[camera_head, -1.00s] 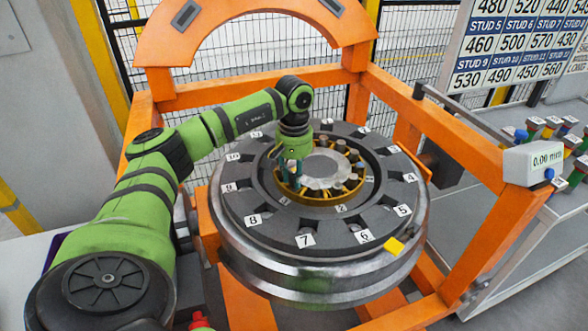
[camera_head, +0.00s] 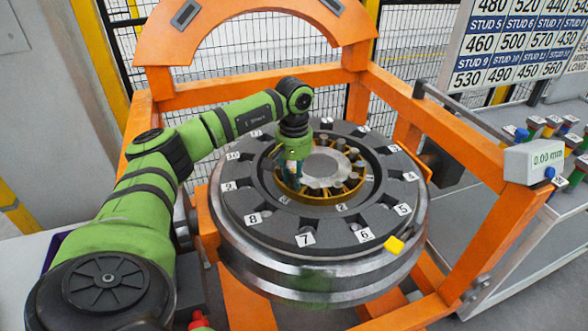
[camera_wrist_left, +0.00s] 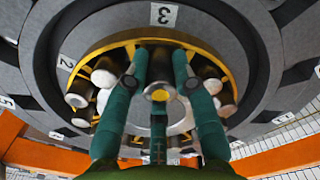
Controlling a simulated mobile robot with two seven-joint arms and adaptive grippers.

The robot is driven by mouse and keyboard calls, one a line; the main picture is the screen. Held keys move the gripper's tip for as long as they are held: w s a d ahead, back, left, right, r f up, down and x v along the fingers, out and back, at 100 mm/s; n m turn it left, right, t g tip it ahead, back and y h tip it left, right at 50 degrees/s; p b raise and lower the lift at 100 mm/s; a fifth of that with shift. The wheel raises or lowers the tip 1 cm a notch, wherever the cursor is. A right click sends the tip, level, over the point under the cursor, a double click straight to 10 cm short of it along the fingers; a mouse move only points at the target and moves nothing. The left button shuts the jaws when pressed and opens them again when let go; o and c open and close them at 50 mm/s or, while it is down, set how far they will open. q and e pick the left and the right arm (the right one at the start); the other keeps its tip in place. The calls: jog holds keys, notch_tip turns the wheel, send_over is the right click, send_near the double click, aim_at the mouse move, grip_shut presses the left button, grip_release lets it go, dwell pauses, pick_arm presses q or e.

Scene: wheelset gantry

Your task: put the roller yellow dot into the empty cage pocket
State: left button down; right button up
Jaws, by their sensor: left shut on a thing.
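The roller with the yellow dot (camera_wrist_left: 159,95) is between the two teal fingers of my left gripper (camera_wrist_left: 160,82) in the left wrist view, its dotted end facing the camera. In the head view my left gripper (camera_head: 291,172) points down at the left side of the yellow cage (camera_head: 322,200), inside the dark numbered ring. The fingers are shut on the roller. Other rollers (camera_wrist_left: 104,78) sit in cage pockets on both sides of the fingers. The pocket below the held roller is mostly hidden by the fingers, so I cannot tell how deep the roller sits. My right gripper is in neither view.
The numbered ring (camera_head: 280,232) surrounds the cage on a large metal wheel. A yellow block (camera_head: 394,244) sits on its front right edge. An orange gantry frame (camera_head: 490,235) encloses it. A gauge box (camera_head: 534,162) and several coloured-handled tools stand at the right.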

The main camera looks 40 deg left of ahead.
aim_at(294, 171)
pick_arm(q)
jog(key=shift+r+p, duration=0.35)
jog(key=shift+p, duration=0.05)
dwell(1.4)
jog(key=shift+f+b, duration=0.55)
jog(key=shift+f, duration=0.2)
jog(key=c, duration=0.9)
grip_release()
jog(key=shift+s, duration=0.1)
jog(key=shift+c, duration=0.2)
notch_tip(294, 171, up, 12)
jog(key=shift+r, duration=0.1)
jog(key=shift+d, duration=0.1)
